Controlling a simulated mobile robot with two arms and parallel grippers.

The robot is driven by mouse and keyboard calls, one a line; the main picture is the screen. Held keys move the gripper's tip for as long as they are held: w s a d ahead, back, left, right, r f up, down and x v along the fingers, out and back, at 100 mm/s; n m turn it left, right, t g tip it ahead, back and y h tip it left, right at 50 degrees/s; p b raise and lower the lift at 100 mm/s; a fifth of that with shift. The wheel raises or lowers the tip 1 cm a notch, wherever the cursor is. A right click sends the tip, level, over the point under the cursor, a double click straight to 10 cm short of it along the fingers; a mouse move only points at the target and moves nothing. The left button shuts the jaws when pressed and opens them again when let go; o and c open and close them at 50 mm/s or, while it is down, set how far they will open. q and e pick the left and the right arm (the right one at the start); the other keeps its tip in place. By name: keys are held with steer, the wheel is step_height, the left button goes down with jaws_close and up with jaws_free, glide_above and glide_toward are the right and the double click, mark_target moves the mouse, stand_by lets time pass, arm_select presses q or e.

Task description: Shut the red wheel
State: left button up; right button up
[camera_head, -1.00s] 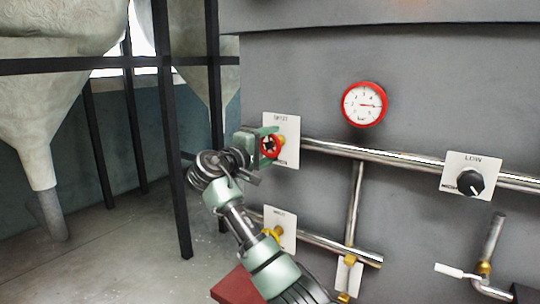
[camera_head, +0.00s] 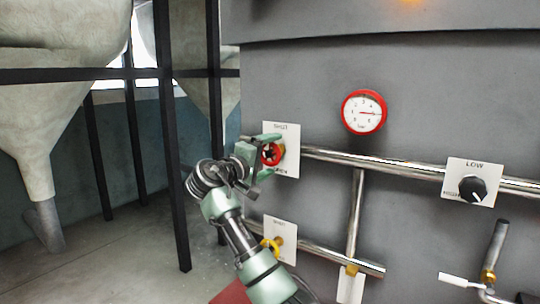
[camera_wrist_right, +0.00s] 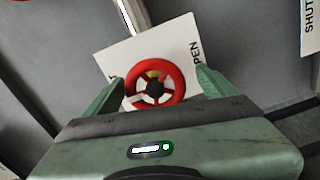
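The red wheel (camera_head: 271,154) sits on a white plate (camera_head: 290,140) marked SHUT at the top and OPEN at the bottom. My right gripper (camera_head: 266,156) is at the wheel, one finger above it and one below. In the right wrist view the red wheel (camera_wrist_right: 155,83) lies between the two spread fingers of my right gripper (camera_wrist_right: 159,76). The gripper is open; I cannot tell whether either finger touches the rim. My left gripper is in neither view.
A pipe (camera_head: 390,163) runs right from the wheel's plate. A red-rimmed gauge (camera_head: 364,111) is above it. A black knob (camera_head: 472,189) is at the right. A yellow valve (camera_head: 278,241) is below. Dark frame posts (camera_head: 172,150) stand to the left.

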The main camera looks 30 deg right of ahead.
steer(key=shift+s+r, duration=0.1)
steer(key=shift+r, duration=0.1)
steer(key=b+v, duration=0.2)
steer(key=v, duration=0.5)
steer(key=shift+a, duration=0.35)
steer(key=shift+s, duration=0.1)
